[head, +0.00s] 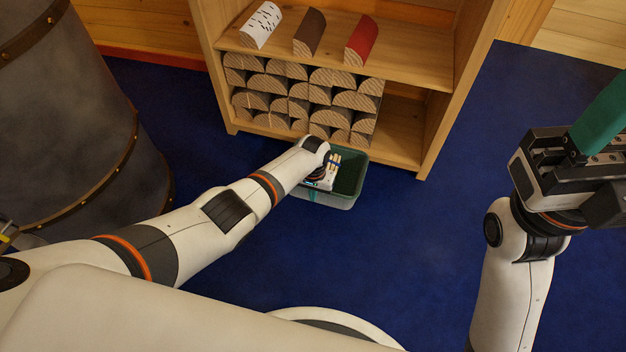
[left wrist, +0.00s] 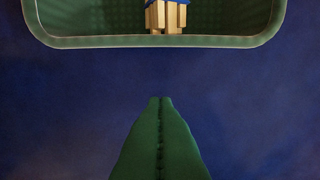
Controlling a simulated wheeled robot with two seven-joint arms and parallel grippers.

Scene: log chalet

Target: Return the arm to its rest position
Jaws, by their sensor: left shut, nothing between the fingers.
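My left arm reaches forward in the head view and ends over the near side of a green bin (head: 350,180) on the floor. My left gripper (left wrist: 160,100) is shut, its two green fingers pressed together with nothing between them. In the left wrist view its tips are just short of the bin's rim (left wrist: 160,42), over blue floor. In the head view the wrist mostly hides this gripper. My right gripper (head: 600,115) is raised at the right edge, its green fingers cut off by the frame.
Pale wooden sticks with a blue band (left wrist: 166,15) lie in the bin. Behind it stands a wooden shelf (head: 400,62) with stacked half-logs (head: 300,95) below and three blocks, white, brown and red, above. A large grey drum (head: 70,120) stands left. Blue floor is clear right of the bin.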

